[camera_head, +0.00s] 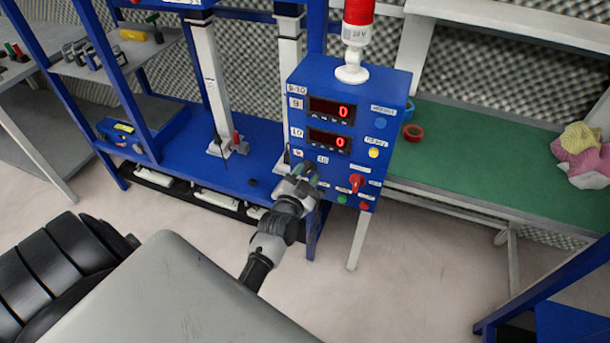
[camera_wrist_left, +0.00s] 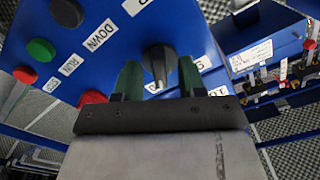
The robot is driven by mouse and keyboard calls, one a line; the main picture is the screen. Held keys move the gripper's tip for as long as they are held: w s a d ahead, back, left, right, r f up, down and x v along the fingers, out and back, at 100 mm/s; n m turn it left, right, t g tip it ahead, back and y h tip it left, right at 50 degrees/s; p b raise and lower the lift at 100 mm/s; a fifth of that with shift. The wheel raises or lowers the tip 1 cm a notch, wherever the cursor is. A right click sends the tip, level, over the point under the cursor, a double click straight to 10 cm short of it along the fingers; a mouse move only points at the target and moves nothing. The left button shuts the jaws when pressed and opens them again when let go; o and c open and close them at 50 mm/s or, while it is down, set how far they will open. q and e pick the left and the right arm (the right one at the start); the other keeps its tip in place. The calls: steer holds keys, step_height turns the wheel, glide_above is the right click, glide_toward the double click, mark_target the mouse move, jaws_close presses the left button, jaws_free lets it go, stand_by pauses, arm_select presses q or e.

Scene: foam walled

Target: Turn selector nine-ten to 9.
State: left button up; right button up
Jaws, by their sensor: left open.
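The blue control box (camera_head: 340,130) stands on the bench with two red displays reading 0. Small labels 9 and 10 show on its lower left face. My left gripper (camera_head: 308,178) is at that lower left part and hides the selector from the head view. In the left wrist view, the dark selector knob (camera_wrist_left: 158,62) with a pointed grip stands between the two green fingers of my open left gripper (camera_wrist_left: 159,70). I cannot tell whether a finger touches it. Which label the knob points to is not readable. My right gripper is not in view.
A red switch (camera_head: 356,182), a green button (camera_head: 342,199) and a red button (camera_head: 364,205) sit right of the gripper on the box. A red and white beacon (camera_head: 355,40) stands on top. A green table (camera_head: 470,150) lies to the right.

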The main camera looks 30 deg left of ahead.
arm_select(q)
steer(key=shift+c, duration=0.3)
jaws_close()
steer(key=shift+n, duration=0.3)
steer(key=shift+n+p, duration=0.5)
steer(key=shift+n, duration=0.5)
steer(key=n, duration=0.2)
steer(key=shift+n+p, duration=0.3)
steer(key=n, duration=0.3)
steer(key=shift+n, duration=0.3)
steer(key=shift+n+p, duration=0.35)
steer(key=shift+n, duration=1.15)
